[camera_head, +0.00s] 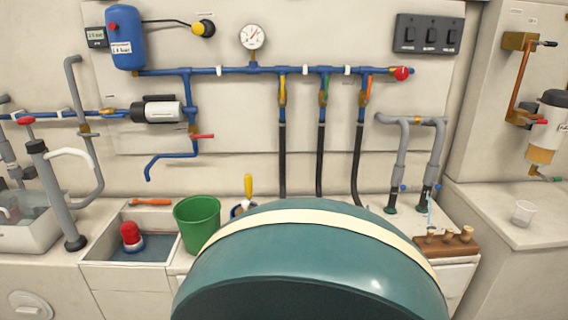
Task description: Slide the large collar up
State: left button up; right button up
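I cannot tell for certain which part is the large collar. Two grey hoses hang at the right, a left one (401,160) and a right one (436,158). Dark fittings sit at their lower ends, one on the left hose (391,208) and one on the right hose (417,207), both low near the counter. A grey upright tube (56,195) at the left has a dark ring (75,243) at its foot. Neither of my grippers shows, and nothing is seen being held.
A green bucket (197,222) stands beside a sink (110,252) with a red-topped object (131,236). A wooden block with plugs (446,243) lies right of the hoses. The lower middle is blocked at close range.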

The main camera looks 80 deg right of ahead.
aim_at(431, 173)
jog(key=z, duration=3.45)
jog(key=l+z, duration=0.15)
jog(key=i+l+u, duration=0.1)
jog(key=i+l, duration=0.4)
jog(key=l, duration=0.2)
jog(key=i+l+u, duration=0.15)
jog(key=l, duration=0.25)
jog(key=i+l, duration=0.3)
jog(key=i+l+u, duration=0.15)
jog(key=l, duration=0.35)
jog(key=i, duration=0.05)
